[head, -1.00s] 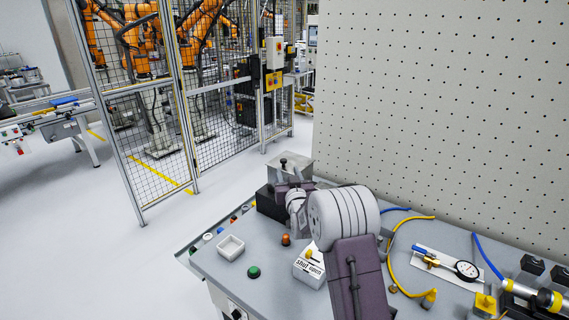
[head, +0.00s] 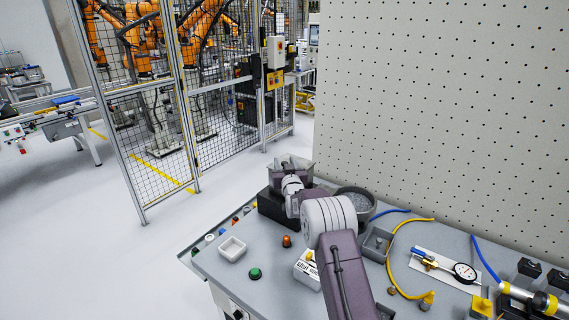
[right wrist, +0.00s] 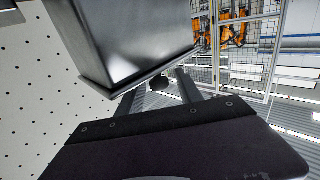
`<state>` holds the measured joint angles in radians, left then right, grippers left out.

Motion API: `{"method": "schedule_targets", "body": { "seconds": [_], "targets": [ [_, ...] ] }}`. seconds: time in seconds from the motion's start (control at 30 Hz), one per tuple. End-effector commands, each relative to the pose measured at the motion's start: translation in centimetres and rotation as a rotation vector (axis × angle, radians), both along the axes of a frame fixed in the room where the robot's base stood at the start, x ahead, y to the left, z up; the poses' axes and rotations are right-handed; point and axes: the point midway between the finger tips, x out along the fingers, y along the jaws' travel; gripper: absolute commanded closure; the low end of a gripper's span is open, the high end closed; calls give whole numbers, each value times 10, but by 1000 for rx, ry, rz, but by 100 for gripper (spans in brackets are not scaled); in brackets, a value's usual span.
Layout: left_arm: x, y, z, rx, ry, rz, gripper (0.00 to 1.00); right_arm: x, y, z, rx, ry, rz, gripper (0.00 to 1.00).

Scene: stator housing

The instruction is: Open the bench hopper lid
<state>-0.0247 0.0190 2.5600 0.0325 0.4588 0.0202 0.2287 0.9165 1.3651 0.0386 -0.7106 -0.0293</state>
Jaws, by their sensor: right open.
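The bench hopper (head: 306,177) is a grey metal box on a black base at the back of the bench. In the right wrist view its shiny grey wall (right wrist: 135,35) fills the top, with the lid's thin edge (right wrist: 165,66) along its rim. The lid looks closed. In the head view my right gripper (head: 288,168) is at the hopper top and partly hides the lid. My left gripper is not in view.
A round grey bowl (head: 356,192) and a square grey tray (head: 377,243) stand right of my arm. A white tray (head: 232,248), green button (head: 254,273) and labelled shut/open block (head: 304,272) are in front. A pegboard (head: 440,110) bounds the right; hoses lie there.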

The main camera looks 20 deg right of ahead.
Motion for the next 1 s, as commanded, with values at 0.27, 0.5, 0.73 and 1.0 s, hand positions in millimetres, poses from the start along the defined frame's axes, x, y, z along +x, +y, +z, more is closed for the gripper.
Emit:
{"method": "schedule_targets", "body": {
  "seconds": [0.27, 0.5, 0.73, 1.0],
  "targets": [
    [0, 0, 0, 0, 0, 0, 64, 0, 0, 0, 0, 0, 0, 100],
    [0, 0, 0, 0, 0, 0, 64, 0, 0, 0, 0, 0, 0, 100],
    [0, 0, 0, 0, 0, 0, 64, 0, 0, 0, 0, 0, 0, 100],
    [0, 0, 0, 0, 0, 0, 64, 0, 0, 0, 0, -1, 0, 100]
  ]
}}
